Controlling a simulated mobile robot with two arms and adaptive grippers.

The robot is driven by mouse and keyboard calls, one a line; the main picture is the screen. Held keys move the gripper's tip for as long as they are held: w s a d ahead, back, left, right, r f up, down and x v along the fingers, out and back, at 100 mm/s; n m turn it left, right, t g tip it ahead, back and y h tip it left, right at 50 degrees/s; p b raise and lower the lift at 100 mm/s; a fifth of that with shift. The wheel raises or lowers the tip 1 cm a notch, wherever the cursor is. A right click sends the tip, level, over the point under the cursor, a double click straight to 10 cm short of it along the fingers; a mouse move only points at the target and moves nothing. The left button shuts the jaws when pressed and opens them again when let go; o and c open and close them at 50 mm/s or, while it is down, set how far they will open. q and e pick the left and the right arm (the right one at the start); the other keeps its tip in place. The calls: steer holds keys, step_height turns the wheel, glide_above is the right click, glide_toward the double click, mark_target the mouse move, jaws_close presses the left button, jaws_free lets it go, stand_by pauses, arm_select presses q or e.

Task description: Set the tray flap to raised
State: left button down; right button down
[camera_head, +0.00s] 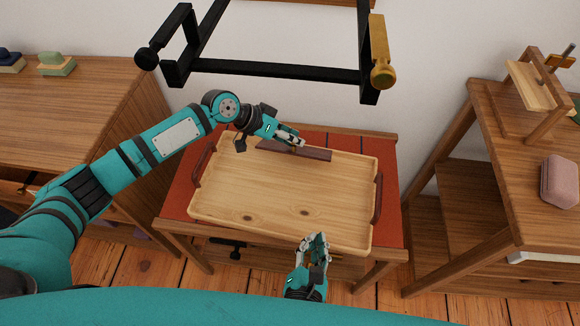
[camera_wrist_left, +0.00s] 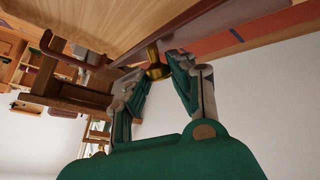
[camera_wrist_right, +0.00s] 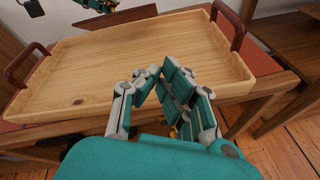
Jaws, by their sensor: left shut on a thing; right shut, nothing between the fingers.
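The wooden tray (camera_head: 240,212) stands on the small table, with a dark handle at each side. Its red-brown flap (camera_head: 310,154) runs along the far edge and also shows in the left wrist view (camera_wrist_left: 185,30) and right wrist view (camera_wrist_right: 118,18). I cannot tell its exact angle. My left gripper (camera_head: 298,143) is at the flap, its fingers shut on a brass knob (camera_wrist_left: 156,64) on the flap. My right gripper (camera_head: 314,238) is shut and empty at the tray's near edge; its fingers show in the right wrist view (camera_wrist_right: 158,74).
The table has a red top (camera_head: 390,195). A black frame (camera_head: 270,70) with a yellow-ended arm hangs on the wall above. A wooden cabinet (camera_head: 90,95) stands left. A wooden stand on the right holds a pink box (camera_head: 559,182). Bare floor shows in front.

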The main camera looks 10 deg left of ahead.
steer(key=w+a+n, duration=0.1)
steer(key=w+a, duration=0.1)
steer(key=w, duration=0.1)
steer(key=w+a+r+n, duration=0.1)
steer(key=w+a+n, duration=0.1)
steer(key=w+a, duration=0.1)
steer(key=w+a+n, duration=0.2)
steer(key=w+a, duration=0.1)
steer(key=w, duration=0.1)
steer(key=shift+w+a+r, duration=0.25)
steer(key=shift+w, duration=0.1)
steer(key=x, duration=0.9)
steer(key=shift+w+f, duration=0.3)
steer(key=shift+f, duration=0.05)
steer(key=shift+w+r, duration=0.45)
steer(key=shift+r, duration=0.25)
arm_select(q)
steer(key=c, duration=1.1)
jaws_free()
steer(key=shift+f, duration=0.1)
steer(key=shift+c, duration=0.2)
arm_select(e)
steer(key=shift+d, duration=0.1)
